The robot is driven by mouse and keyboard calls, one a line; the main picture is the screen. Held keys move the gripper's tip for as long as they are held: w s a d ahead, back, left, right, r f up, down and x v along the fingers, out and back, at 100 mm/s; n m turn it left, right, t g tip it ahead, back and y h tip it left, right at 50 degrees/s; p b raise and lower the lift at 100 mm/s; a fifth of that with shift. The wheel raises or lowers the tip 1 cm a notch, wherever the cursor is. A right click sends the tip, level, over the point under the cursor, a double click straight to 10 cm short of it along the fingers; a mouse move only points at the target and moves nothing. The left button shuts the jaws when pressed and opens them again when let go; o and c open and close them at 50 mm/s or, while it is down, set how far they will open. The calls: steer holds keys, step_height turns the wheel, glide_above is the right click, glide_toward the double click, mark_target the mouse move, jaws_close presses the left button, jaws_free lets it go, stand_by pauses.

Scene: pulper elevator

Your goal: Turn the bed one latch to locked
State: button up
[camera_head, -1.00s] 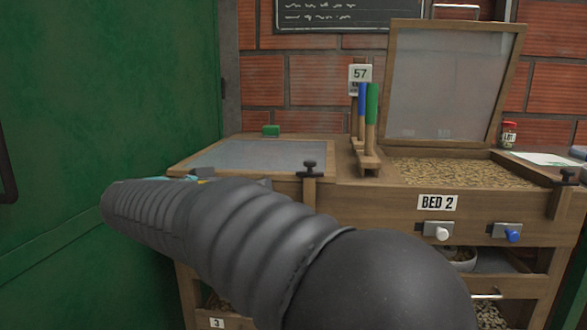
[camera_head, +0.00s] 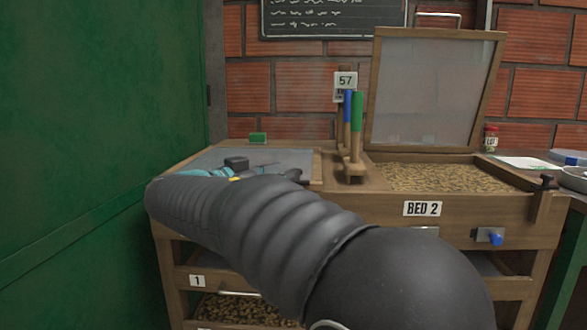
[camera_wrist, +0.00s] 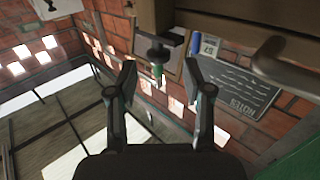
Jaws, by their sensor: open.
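The bed one latch (camera_head: 294,174) shows in the head view as a small dark knob at the front right corner of the closed glass lid (camera_head: 215,157). My arm hides its lower part, so its turn cannot be read. In the wrist view, a dark knob-like piece (camera_wrist: 157,52), probably this latch, lies just ahead of and between my fingertips, apart from them. My gripper (camera_wrist: 158,70) is open and empty. In the head view its body is over bed one, left of the latch, and its fingertips are hard to make out.
Bed 2 (camera_head: 422,209), lid (camera_head: 435,90) raised, stands to the right with its own latch (camera_head: 546,184) and a blue knob (camera_head: 495,237). A green wall (camera_head: 90,150) is at left.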

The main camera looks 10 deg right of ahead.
steer(key=shift+x, duration=2.15)
jaws_close()
steer(key=shift+a, duration=0.1)
